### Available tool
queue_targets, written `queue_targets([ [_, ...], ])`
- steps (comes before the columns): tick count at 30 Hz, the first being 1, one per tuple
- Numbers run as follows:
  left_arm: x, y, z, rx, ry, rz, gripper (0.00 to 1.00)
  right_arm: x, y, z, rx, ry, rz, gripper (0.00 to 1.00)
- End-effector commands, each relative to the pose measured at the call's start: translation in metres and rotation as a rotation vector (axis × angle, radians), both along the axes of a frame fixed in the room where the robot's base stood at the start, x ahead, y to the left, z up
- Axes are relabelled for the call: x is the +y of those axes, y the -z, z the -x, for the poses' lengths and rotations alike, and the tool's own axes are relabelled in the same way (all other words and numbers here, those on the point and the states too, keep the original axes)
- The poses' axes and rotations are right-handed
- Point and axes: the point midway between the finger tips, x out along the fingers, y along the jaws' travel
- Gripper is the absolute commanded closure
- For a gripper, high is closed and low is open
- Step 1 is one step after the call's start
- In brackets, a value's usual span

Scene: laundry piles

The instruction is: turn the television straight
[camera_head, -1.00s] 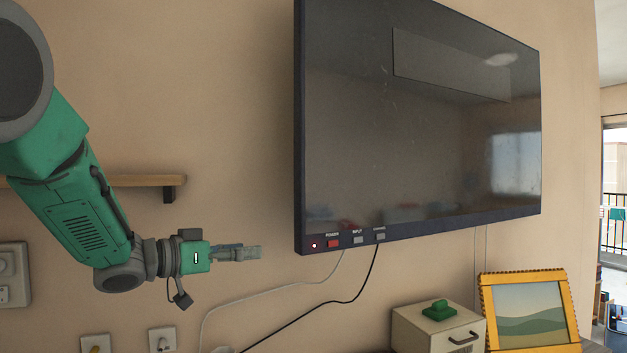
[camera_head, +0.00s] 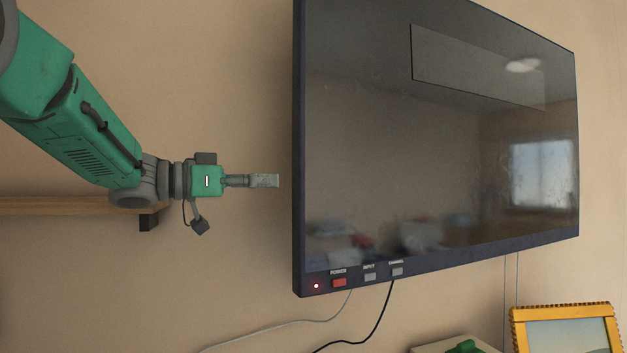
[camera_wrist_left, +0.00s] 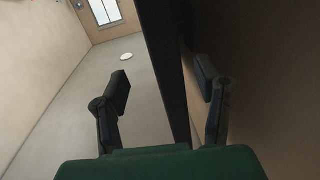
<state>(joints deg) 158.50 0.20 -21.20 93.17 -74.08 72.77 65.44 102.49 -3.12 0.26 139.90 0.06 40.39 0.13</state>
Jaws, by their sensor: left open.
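The television (camera_head: 440,150) hangs on the wall with its dark screen angled, its left edge looking nearer and taller than its right. A red light and labelled buttons sit along its lower bezel. My left gripper (camera_head: 268,180) is level, just left of the television's left edge, with a small gap in the head view. In the left wrist view my left gripper (camera_wrist_left: 163,100) has its two fingers spread apart, and the television's dark edge (camera_wrist_left: 166,60) runs into the space between them. Whether a finger touches it I cannot tell. My right gripper is not in view.
A wooden shelf (camera_head: 60,206) on the wall lies behind my left arm. Cables (camera_head: 383,320) hang below the television. A yellow picture frame (camera_head: 565,313) and a green object (camera_head: 465,347) stand at the lower right. Bare wall surrounds the television's left side.

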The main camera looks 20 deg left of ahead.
Motion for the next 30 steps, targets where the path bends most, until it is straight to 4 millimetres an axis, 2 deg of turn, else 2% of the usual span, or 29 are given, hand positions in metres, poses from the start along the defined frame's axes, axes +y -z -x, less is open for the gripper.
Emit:
queue_targets([
  [3,-0.022,0.001,-0.021,0.004,0.003,-0.003,0.43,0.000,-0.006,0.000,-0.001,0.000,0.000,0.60],
  [12,-0.062,-0.001,-0.055,0.000,0.001,-0.003,0.43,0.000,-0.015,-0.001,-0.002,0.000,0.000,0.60],
  [18,-0.074,0.000,-0.067,0.001,0.000,0.000,0.43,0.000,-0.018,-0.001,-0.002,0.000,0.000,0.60],
  [27,-0.075,0.001,-0.068,0.001,-0.001,0.000,0.43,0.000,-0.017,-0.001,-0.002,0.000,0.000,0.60],
  [29,-0.075,0.000,-0.067,0.001,-0.001,0.001,0.61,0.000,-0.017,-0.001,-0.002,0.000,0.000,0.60],
  [30,-0.075,0.000,-0.067,0.000,-0.001,0.000,0.75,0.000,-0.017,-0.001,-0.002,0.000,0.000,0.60],
])
